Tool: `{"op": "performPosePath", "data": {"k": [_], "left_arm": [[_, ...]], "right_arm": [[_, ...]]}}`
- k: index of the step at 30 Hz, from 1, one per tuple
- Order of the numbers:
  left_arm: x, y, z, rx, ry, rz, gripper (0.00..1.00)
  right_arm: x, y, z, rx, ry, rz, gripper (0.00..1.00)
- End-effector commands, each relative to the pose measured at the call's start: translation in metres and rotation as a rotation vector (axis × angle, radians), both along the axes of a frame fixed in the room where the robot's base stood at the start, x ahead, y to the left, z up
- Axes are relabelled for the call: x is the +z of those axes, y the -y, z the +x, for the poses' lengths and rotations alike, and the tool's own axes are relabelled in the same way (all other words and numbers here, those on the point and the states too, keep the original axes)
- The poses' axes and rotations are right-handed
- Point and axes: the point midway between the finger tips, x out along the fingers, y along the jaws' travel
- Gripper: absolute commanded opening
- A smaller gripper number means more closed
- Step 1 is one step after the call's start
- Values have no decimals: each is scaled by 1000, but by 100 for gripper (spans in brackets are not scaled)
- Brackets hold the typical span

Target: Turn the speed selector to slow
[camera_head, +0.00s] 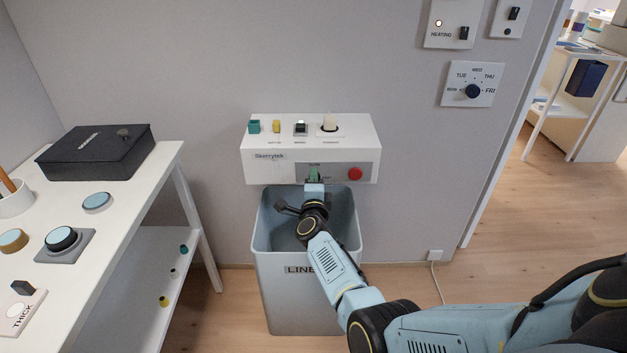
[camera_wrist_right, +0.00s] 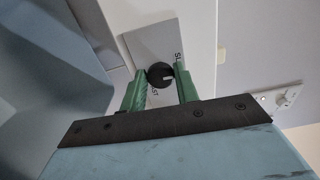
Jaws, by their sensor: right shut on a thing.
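The speed selector is a small round dark knob (camera_wrist_right: 155,72) with a pale pointer mark, on a grey plate (camera_wrist_right: 134,44) lettered with partly hidden "SLOW" and "FAST" labels. In the right wrist view the pale mark sits on the knob's right side. My right gripper (camera_wrist_right: 161,77) has its green fingers on either side of the knob, shut on it. In the head view this gripper (camera_head: 313,175) reaches the front panel of the white Skerrytek box (camera_head: 263,170) and hides the knob. My left gripper is not in view.
A red button (camera_head: 355,174) is just right of the gripper on the same panel. Several controls line the box top. A grey-blue LINEN bin (camera_head: 290,290) stands below. A white table (camera_head: 95,260) is at left, and wall switches (camera_head: 455,25) are upper right.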

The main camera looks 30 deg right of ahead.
Motion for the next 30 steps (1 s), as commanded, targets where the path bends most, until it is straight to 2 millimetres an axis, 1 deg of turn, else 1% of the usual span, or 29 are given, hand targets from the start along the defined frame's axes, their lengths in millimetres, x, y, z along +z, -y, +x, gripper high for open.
{"op": "performPosePath", "data": {"k": [7, 17, 18, 22, 23, 30], "left_arm": [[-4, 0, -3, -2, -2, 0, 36], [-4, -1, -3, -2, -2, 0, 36], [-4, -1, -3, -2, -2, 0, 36], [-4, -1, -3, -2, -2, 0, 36], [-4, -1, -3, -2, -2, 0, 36], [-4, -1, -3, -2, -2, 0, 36]], "right_arm": [[-1, 0, -1, -1, -19, -28, 8], [-1, 0, -1, -1, -21, -30, 8], [-1, 0, -1, -1, -21, -30, 32], [-1, 0, -1, -1, -20, -30, 49], [-1, 0, -1, -1, -20, -30, 52], [0, 0, 0, 0, -18, -30, 52]]}}
